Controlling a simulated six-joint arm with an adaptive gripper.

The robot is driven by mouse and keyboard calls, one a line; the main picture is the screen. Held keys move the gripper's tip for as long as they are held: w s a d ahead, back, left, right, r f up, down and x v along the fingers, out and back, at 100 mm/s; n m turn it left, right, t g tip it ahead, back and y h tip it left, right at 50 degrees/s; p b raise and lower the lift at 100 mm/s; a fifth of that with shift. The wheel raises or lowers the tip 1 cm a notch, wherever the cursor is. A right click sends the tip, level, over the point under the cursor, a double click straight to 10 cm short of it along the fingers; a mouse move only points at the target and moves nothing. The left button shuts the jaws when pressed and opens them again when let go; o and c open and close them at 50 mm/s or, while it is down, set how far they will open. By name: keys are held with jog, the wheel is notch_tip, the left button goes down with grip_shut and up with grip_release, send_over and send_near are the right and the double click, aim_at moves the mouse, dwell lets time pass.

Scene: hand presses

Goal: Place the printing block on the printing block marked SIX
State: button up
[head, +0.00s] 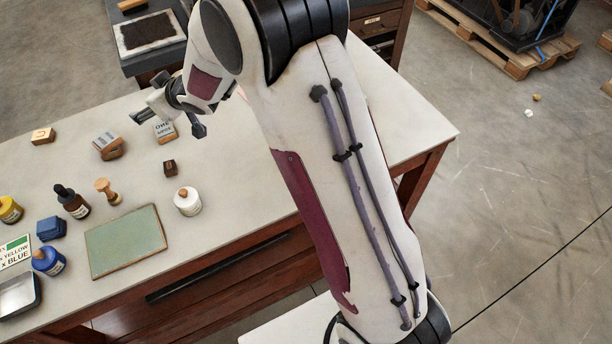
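My gripper (168,123) is over the far part of the table, with its two fingers spread wide apart. A light block with dark lettering (164,132) shows between and just below the fingers; I cannot tell whether they touch it. Its lettering is too small to read surely. To its left is a larger wooden block with a grey top (108,146). A small wooden block (42,136) lies farther left, and a small dark brown block (170,167) lies nearer. I cannot read SIX on any block.
Yellow and blue ink jars and a metal tray (18,294) are at left. My arm hides the table's right part.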

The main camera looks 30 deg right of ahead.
jog(key=s+d+r+m+g+h, duration=0.1)
jog(key=s+d+r+m+h, duration=0.15)
jog(key=s+d+r, duration=0.5)
jog(key=s+d+r+m+h, duration=0.25)
jog(key=s+d+r, duration=0.25)
jog(key=s+d, duration=0.4)
jog(key=s+d+f+m+g, duration=0.1)
jog(key=s+g, duration=0.2)
jog(key=s, duration=2.4)
jog(key=shift+s+g, duration=0.2)
jog(key=shift+g, duration=0.2)
